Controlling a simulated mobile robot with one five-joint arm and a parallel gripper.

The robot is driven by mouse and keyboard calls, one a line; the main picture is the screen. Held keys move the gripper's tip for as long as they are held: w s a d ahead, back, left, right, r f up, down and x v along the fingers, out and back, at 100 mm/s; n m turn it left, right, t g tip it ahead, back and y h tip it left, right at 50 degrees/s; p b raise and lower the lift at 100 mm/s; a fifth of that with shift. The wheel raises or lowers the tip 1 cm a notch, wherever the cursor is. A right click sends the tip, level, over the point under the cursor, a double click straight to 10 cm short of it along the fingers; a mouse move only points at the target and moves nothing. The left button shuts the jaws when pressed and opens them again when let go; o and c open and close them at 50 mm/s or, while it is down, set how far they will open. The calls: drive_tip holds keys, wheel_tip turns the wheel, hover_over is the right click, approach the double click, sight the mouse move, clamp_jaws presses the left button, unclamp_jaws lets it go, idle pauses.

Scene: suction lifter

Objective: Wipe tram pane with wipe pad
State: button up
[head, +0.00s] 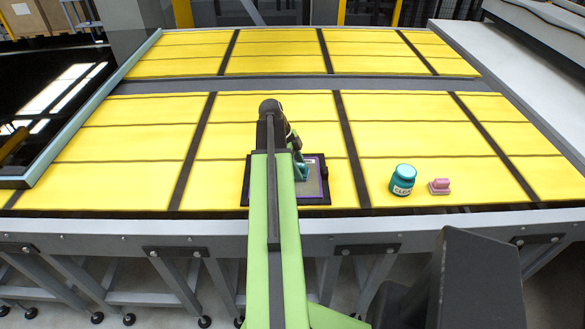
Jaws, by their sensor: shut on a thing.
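My gripper (292,146) is over the middle of the yellow table, at the far end of my green arm. It is shut on a small teal thing (301,172), which looks like the wipe pad. My arm hides part of it, and I cannot tell whether it touches what is below. Beneath it lies a dark-rimmed square with a purple border (316,197), partly hidden by my arm. A large glossy black pane in a pale frame (45,100), likely the tram pane, lies at the left and runs out of view.
A teal bottle (402,181) and a small pink handled object (440,186) stand right of my arm. The yellow padded table (110,150) has dark gaps and a grey front rail (110,232). Its top is otherwise mostly clear. A grey surface (520,85) borders the right.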

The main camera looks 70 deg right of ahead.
drive_tip(key=shift+s+d, duration=0.4)
drive_tip(key=shift+s, duration=0.4)
wheel_tip(320, 180, up, 6)
drive_tip(key=p, duration=0.6)
wheel_tip(320, 180, up, 3)
drive_tip(key=p, duration=0.3)
drive_tip(key=shift+r, duration=0.15)
